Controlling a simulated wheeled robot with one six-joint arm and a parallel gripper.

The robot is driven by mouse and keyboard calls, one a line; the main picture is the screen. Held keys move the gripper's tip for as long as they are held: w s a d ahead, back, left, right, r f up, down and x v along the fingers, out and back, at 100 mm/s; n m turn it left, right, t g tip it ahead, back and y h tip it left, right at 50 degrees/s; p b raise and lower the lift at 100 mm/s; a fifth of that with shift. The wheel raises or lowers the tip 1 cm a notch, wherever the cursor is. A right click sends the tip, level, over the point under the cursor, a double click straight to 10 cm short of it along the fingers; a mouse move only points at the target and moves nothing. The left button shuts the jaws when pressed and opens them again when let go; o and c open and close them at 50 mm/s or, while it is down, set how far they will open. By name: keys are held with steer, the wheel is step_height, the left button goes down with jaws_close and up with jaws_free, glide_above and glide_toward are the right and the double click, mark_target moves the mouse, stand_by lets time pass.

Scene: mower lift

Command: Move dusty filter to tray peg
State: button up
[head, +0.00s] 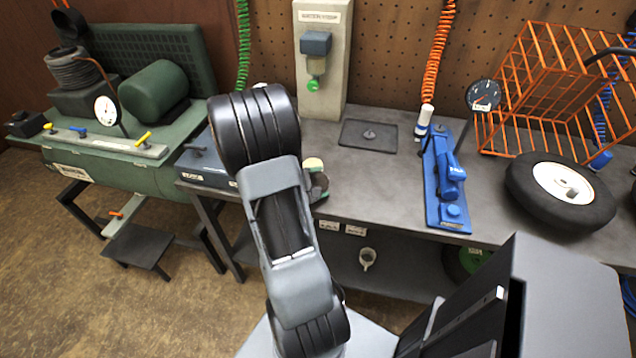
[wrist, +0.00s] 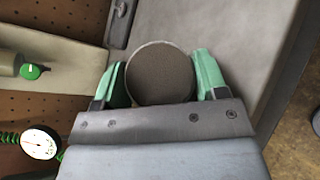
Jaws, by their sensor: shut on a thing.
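The dusty filter, a round grey-brown disc with a pale rim (wrist: 160,74), sits between the two green fingers of my gripper (wrist: 161,82) in the wrist view. My gripper is shut on it, above the bench. In the head view my own arm hides most of the gripper and filter. The tray (head: 384,147) is a flat dark square on the bench, right of the beige post, with a short peg (head: 369,134) standing bare at its middle. The filter is left of the tray and nearer to me. A corner of the tray (wrist: 117,36) shows in the wrist view.
The beige post (head: 322,95) with a green knob stands at the wall. A blue tool stand (head: 440,185), a gauge (head: 483,95), a wheel (head: 560,192) and an orange wire cage (head: 545,90) lie right of the tray. A green compressor (head: 155,95) stands left.

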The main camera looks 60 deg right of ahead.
mark_target(317, 181)
steer(key=shift+r, duration=0.55)
step_height(317, 181, up, 3)
steer(key=shift+a+f, duration=0.1)
steer(key=shift+f, duration=0.1)
steer(key=w+a+r+p, duration=0.1)
steer(key=w+a+r, duration=0.1)
steer(key=a+r, duration=0.4)
steer(key=w+a+r, duration=0.3)
steer(key=a, duration=0.4)
steer(key=w+a+n+t+p, duration=0.1)
steer(key=w+a+n+t, duration=0.3)
steer(key=w+n+t, duration=1)
steer(key=shift+w+a+f+n+t+y+p, duration=0.7)
steer(key=shift+w+a+y, duration=0.75)
steer(key=shift+a, duration=1.2)
steer(key=shift+w+a+f+n+t+y+p, duration=0.25)
steer(key=shift+w+a+f+n+t+y, duration=0.85)
steer(key=shift+a, duration=1.55)
steer(key=shift+w+a+f+n+t+y+p, duration=0.45)
steer(key=shift+w+a+n+t+y, duration=0.55)
steer(key=shift+a+y, duration=1.35)
